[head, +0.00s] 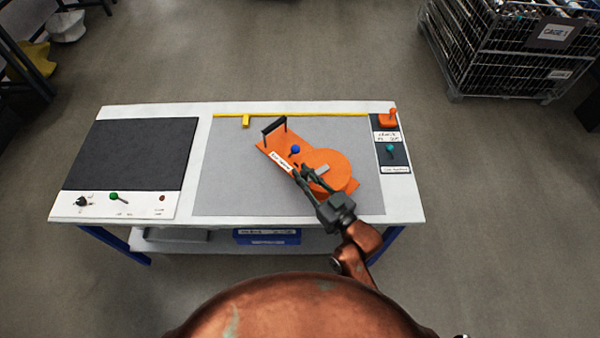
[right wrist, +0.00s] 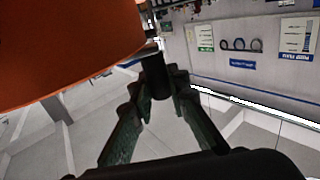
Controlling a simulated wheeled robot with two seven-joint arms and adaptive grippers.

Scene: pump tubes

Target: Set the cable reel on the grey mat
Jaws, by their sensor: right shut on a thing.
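The orange cable reel (head: 330,160), as I take it, has a flat orange plate, a round drum, a black handle (head: 274,126) and a blue knob (head: 295,150). In the head view it lies over the grey mat (head: 235,185), turned at an angle; I cannot tell whether it rests on the mat or is held slightly above. My right gripper (head: 308,176) is at the drum's near-left side. In the right wrist view its fingers (right wrist: 158,95) are shut on a short dark cylindrical grip (right wrist: 157,77) beside a large orange surface (right wrist: 65,45). My left gripper is not in view.
A dark panel (head: 130,152) lies on the white table's left part, with a green knob (head: 114,197) in front. A yellow strip (head: 310,115) edges the mat's back. A wire cage (head: 500,50) is far right. The mat's left part is clear.

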